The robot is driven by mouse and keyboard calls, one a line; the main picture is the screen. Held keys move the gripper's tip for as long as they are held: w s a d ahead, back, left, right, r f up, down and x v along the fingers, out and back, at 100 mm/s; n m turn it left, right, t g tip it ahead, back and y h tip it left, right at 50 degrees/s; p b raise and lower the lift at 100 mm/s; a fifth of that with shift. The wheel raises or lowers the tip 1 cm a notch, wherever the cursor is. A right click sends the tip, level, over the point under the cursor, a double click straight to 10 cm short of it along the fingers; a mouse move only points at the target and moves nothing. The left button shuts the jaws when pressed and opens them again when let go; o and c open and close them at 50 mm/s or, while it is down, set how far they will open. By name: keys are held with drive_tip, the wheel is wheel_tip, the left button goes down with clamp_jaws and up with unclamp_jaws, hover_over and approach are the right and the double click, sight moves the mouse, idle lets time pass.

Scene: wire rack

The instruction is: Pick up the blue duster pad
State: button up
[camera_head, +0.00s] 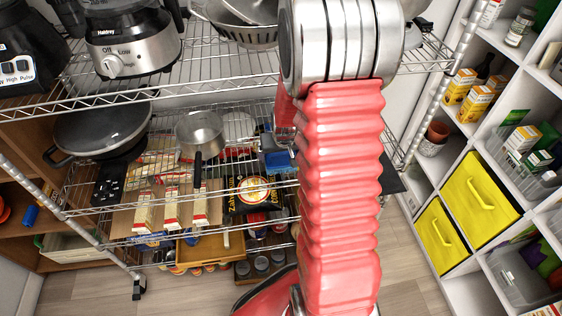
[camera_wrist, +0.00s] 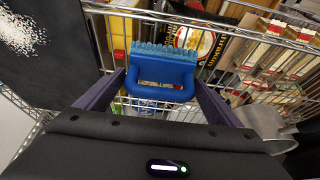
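The blue duster pad (camera_wrist: 162,87) shows in the wrist view with a looped handle on my side and a ribbed edge along its top. My gripper's (camera_wrist: 160,84) two dark purple fingers lie on its left and right, wide apart, with their tips at its sides. I cannot tell whether they press on it or only surround it. In the head view, a blue piece that looks like the pad (camera_head: 276,161) shows left of my red arm, over the wire rack. My gripper is mostly hidden there.
The wire rack (camera_head: 150,97) holds a blender base (camera_head: 130,50) on top. Below are a dark lidded pan (camera_head: 100,130), a silver saucepan (camera_head: 200,133), cartons (camera_head: 172,207) and a black bag (camera_head: 256,196). White shelves with yellow bins (camera_head: 478,203) stand at right.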

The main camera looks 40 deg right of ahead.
drive_tip(key=c, duration=0.7)
drive_tip(key=shift+r, duration=0.1)
drive_tip(key=shift+c, duration=0.2)
